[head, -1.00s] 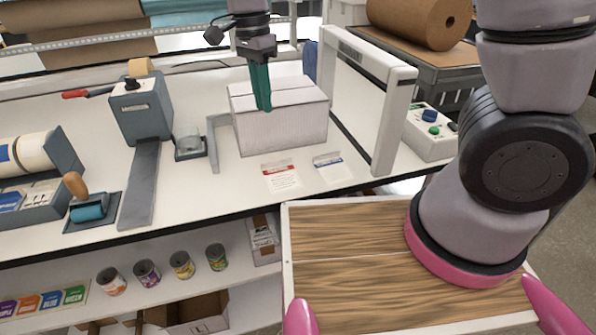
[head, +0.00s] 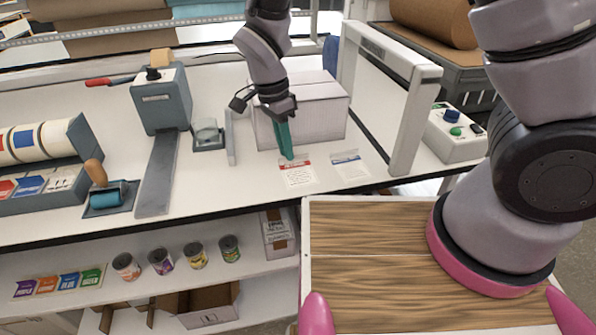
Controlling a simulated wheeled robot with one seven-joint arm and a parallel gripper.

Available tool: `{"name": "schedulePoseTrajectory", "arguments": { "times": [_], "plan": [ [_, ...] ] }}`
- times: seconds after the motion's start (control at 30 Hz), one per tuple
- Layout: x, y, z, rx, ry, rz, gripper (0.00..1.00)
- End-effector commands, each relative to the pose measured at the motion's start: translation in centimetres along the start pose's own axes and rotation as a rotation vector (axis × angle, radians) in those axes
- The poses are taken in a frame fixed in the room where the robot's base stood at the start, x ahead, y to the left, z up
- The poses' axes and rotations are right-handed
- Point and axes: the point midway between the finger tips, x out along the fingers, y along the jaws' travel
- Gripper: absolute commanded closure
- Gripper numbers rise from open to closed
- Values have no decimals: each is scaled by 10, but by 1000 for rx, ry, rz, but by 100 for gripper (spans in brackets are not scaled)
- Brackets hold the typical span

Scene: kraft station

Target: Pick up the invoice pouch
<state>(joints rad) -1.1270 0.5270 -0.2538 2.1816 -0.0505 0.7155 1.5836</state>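Two flat clear pouches lie side by side on the white bench in front of the white box. One has a red header band (head: 297,170), the other a blue header band (head: 348,164). The print is too small to read, so I cannot tell which one is the invoice pouch. My gripper (head: 287,156) points down, its teal fingertips at the back edge of the red-banded pouch. I cannot tell whether they touch it. The fingers overlap in this view, so their opening is hidden.
The white box (head: 318,112) stands just behind my gripper. A white upright frame (head: 412,120) stands right of the pouches, with a button box (head: 455,135) beyond it. A grey tape dispenser (head: 163,105) stands to the left. The bench's front edge lies close before the pouches.

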Motion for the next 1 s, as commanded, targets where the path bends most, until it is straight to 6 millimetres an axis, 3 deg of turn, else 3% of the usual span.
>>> {"name": "schedulePoseTrajectory", "arguments": {
  "times": [0.1,0.33,0.37,0.4,0.83,1.0],
  "plan": [
    [11,0,0,0,1,0,82],
    [13,0,0,0,0,-1,82],
    [13,0,0,0,0,-1,86],
    [13,0,0,0,0,-1,100],
    [12,0,0,0,0,-2,100],
    [-3,1,-1,0,-2,-4,100]
  ]
}}
